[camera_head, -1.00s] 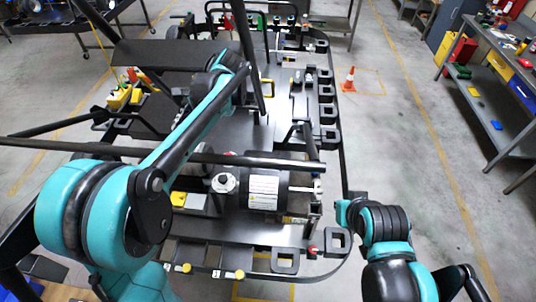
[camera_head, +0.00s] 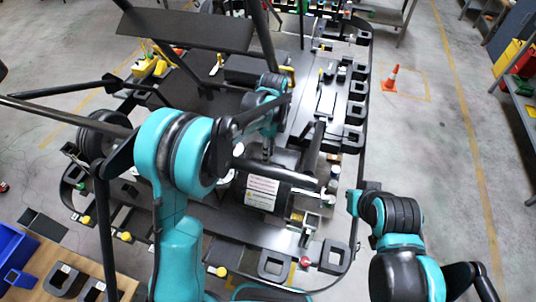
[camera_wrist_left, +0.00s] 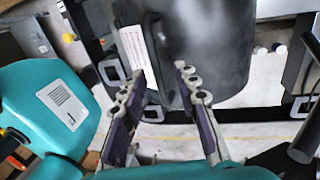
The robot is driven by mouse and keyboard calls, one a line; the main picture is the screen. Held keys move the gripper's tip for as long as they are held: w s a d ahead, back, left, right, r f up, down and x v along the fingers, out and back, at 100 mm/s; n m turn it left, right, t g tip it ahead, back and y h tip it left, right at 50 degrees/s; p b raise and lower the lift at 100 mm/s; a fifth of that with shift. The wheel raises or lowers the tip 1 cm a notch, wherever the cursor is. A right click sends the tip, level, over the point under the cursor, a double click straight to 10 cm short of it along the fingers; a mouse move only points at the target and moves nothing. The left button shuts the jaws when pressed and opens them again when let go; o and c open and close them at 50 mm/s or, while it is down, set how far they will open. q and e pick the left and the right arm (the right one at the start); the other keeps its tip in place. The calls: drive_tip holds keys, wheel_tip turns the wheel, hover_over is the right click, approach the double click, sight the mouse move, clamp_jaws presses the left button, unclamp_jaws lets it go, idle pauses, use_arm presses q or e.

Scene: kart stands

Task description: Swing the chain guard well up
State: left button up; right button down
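A dark rounded cover with a white label (camera_head: 262,192) sits near the front of the kart and looks like the chain guard, though I cannot be sure. It fills the top of the left wrist view as a large black curved body (camera_wrist_left: 215,45). It looks lowered. My left gripper (camera_head: 268,148) is above and behind it in the head view, small and partly hidden by my arm. In the left wrist view my left gripper (camera_wrist_left: 162,73) is open, its two fingers apart with the cover just beyond the tips. I cannot tell whether they touch. My right gripper is not visible.
A dark bar (camera_head: 285,172) crosses just above the cover. Square black brackets (camera_head: 335,257) line the kart's edge. An orange cone (camera_head: 391,78) stands on open floor at right. A wooden table with a blue bin (camera_head: 14,255) is at lower left.

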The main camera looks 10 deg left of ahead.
use_arm(q)
drive_tip(key=shift+f, duration=0.35)
drive_tip(key=shift+s+a, duration=0.25)
drive_tip(key=shift+s, duration=0.05)
drive_tip(key=shift+d, duration=0.1)
clamp_jaws()
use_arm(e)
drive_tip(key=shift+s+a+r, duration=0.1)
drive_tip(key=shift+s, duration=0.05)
use_arm(q)
drive_tip(key=shift+w, duration=0.1)
